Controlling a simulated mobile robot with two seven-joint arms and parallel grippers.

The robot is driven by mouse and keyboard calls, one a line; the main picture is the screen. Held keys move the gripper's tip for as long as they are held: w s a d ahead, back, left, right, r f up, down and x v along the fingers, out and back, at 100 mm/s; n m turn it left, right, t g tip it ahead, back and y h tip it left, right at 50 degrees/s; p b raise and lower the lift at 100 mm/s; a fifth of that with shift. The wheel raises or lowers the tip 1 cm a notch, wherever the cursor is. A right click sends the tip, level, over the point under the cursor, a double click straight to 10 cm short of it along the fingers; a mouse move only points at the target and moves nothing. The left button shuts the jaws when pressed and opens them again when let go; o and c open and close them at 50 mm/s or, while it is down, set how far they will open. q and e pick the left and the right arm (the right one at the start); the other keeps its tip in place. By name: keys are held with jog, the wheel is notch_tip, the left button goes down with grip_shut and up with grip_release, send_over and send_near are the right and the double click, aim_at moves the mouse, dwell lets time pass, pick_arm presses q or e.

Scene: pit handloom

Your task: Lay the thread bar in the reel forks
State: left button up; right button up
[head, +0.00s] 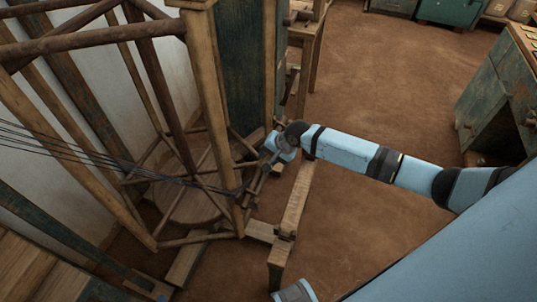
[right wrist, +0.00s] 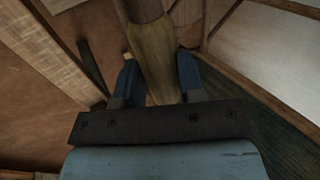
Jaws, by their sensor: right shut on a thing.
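My right gripper (head: 265,168) is low beside the big wooden reel (head: 207,85), at its right side. In the right wrist view, its two blue fingers (right wrist: 157,80) stand on either side of a wooden bar end (right wrist: 152,55), and the gripper is shut on it. This looks like the thread bar; its darker part runs on beyond the fingers. In the head view, dark threads (head: 90,155) run from the left edge through the reel towards the gripper. The bar is small and partly hidden there. I cannot make out the reel forks clearly. My left gripper is not in view.
A wooden floor frame (head: 292,205) with a short post lies just right of and below the gripper. A dark green wooden panel (head: 247,65) stands behind the reel. A worn cabinet (head: 490,95) is at the far right. The brown floor (head: 385,60) between is open.

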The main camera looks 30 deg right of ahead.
jog(key=o, duration=1.1)
jog(key=shift+o, duration=0.2)
